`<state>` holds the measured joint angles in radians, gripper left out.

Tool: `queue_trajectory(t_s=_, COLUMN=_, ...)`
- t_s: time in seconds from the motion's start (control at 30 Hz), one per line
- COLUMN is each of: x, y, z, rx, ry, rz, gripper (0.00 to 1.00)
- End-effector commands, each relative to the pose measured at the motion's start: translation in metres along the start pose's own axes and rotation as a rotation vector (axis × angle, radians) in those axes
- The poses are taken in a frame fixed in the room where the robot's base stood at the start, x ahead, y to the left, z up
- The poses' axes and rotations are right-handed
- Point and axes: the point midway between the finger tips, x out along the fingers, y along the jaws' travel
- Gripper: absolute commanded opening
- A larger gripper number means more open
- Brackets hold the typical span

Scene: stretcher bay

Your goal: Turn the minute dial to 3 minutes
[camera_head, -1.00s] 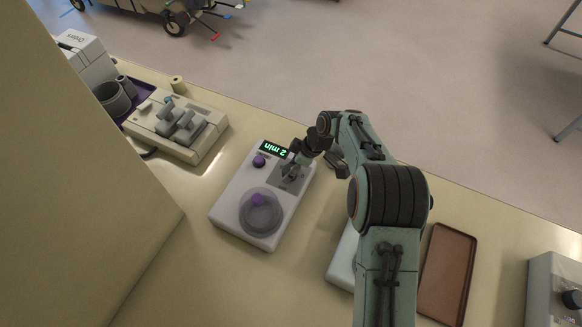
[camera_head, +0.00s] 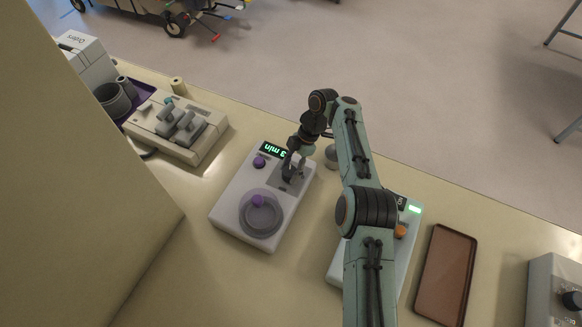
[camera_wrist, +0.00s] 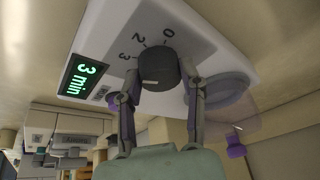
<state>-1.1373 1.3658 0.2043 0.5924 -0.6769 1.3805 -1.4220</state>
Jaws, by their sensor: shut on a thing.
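The minute dial (camera_wrist: 158,70) is a dark round knob with a pale pointer line, on a panel marked 0, 2 and 3 in the wrist view. Its pointer lies toward the lower left, near the 3 side. My gripper (camera_wrist: 160,88) is shut on the dial, one finger on each side. The green display (camera_wrist: 86,75) reads "3 min"; it shows in the head view too (camera_head: 273,150). The white device (camera_head: 228,205) carries the dial, which is mostly hidden there behind my gripper (camera_head: 291,172).
The device also has a purple knob (camera_head: 259,161) and a round grey well (camera_head: 261,217) under a clear lid. A second device (camera_head: 400,250) stands partly behind my arm, with a brown tray (camera_head: 446,270) to its right. A grey switch unit (camera_head: 178,130) stands to the left.

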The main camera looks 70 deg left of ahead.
Motion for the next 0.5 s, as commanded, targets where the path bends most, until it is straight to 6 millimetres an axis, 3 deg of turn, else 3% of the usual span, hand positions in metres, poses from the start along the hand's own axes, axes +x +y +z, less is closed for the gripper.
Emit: queue_trajectory(t_s=0.5, x=0.0028, y=0.0003, z=0.0004, rx=-0.043, ry=0.0, rz=-0.019, gripper=0.03)
